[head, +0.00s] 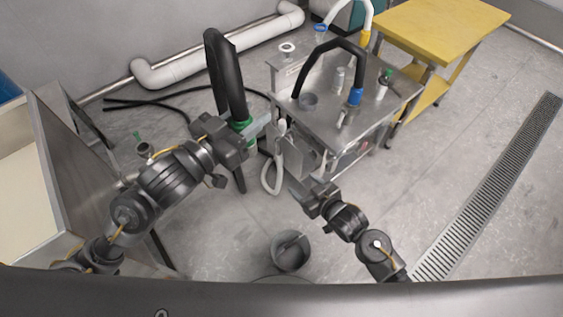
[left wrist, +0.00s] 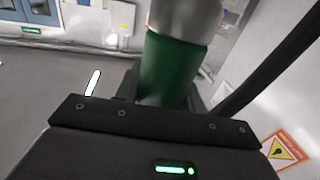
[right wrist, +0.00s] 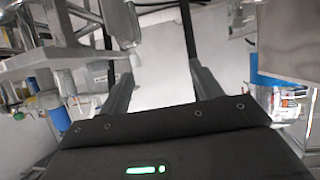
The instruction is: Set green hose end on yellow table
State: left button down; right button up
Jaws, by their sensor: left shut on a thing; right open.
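The green hose end (head: 241,126) is a green collar on a thick black hose (head: 226,75) that arches up on the left. My left gripper (head: 250,135) is shut on the green hose end, left of the steel machine and above the floor. In the left wrist view the green hose end (left wrist: 168,70) stands between the fingers, with a pale metal part above it. The yellow table (head: 440,28) is at the back right, behind the machine, with a lower shelf. My right gripper (head: 296,183) is open in front of the machine, and nothing shows between its fingers (right wrist: 163,95).
The steel machine (head: 392,103) stands between my left gripper and the yellow table. It carries a blue hose end (head: 355,97); a yellow hose end (head: 365,37) is behind it. A grey bucket (head: 290,252) stands on the floor. A steel bin (head: 75,150) is at left.

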jog(key=s+a+r+n+y, duration=0.1)
jog(key=s+a+r+y, duration=0.1)
jog(key=r, duration=0.7)
jog(key=s+a+r+y, duration=0.2)
jog(key=s+r, duration=0.2)
jog(key=r, duration=0.5)
jog(key=s+a+r+n+y, duration=0.1)
jog(key=s+a+r+y, duration=0.1)
jog(key=r, duration=0.7)
jog(key=shift+s+a+n+t, duration=0.3)
jog(key=shift+s+a+t, duration=0.1)
jog(key=shift+s+a, duration=0.2)
jog(key=x, duration=1.2)
jog(key=c, duration=1.2)
pick_arm(q)
jog(key=c, duration=0.8)
grip_release()
pick_arm(e)
jog(key=shift+c, duration=1)
pick_arm(q)
jog(key=shift+d, duration=0.1)
